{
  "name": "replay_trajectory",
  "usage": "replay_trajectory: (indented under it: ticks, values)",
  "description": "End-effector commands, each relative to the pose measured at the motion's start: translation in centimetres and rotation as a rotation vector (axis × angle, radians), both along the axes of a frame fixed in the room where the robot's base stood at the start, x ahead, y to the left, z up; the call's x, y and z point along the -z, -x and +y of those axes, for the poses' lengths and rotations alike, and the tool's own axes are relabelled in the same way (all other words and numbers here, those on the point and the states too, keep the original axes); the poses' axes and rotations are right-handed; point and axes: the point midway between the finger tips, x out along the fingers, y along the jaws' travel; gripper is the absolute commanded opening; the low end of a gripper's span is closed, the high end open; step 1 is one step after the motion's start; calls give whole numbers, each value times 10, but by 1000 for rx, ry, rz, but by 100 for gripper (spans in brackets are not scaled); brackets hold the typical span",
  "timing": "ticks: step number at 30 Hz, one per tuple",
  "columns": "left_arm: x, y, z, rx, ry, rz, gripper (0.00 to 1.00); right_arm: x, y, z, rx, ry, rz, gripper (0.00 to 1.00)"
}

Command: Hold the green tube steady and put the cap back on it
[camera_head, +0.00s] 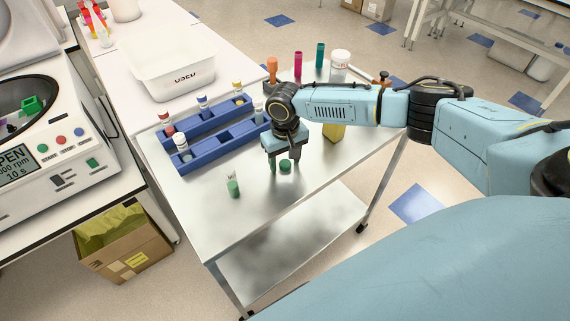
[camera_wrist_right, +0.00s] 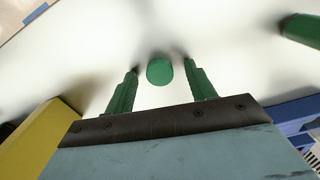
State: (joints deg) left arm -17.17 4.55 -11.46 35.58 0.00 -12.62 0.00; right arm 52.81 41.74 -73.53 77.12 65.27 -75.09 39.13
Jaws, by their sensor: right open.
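A green end at the upper right of the right wrist view (camera_wrist_right: 302,30) appears to be this tube. The round green cap (camera_head: 285,166) lies on the table to the right of the tube; it also shows in the right wrist view (camera_wrist_right: 159,71). My right gripper (camera_head: 285,170) points down over the cap with its green fingers apart. The cap sits between the fingertips, with a gap on each side. My left gripper is not in view.
Blue racks (camera_head: 210,122) with several capped tubes stand behind the green tube. A yellow object (camera_head: 334,132) is beside my right wrist. A white bin (camera_head: 172,72) and taller colored tubes (camera_head: 298,65) stand farther back. The table's front is clear.

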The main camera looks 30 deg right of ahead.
Motion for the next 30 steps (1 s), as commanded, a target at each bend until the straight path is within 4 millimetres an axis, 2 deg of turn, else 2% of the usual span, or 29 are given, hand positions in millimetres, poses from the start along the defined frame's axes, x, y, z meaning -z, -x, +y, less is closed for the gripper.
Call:
replay_trajectory:
  ticks: [8, 18, 26, 30]
  values:
    - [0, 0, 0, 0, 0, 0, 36, 0, 0, 0, 0, 0, 0, 54]
    - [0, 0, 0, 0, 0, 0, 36, 0, 0, 0, 0, 0, 1, 9]
    - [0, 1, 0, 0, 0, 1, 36, 0, 0, 0, 1, 0, 1, 8]
    - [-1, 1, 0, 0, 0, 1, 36, -8, 0, 0, 1, 0, 0, 8]
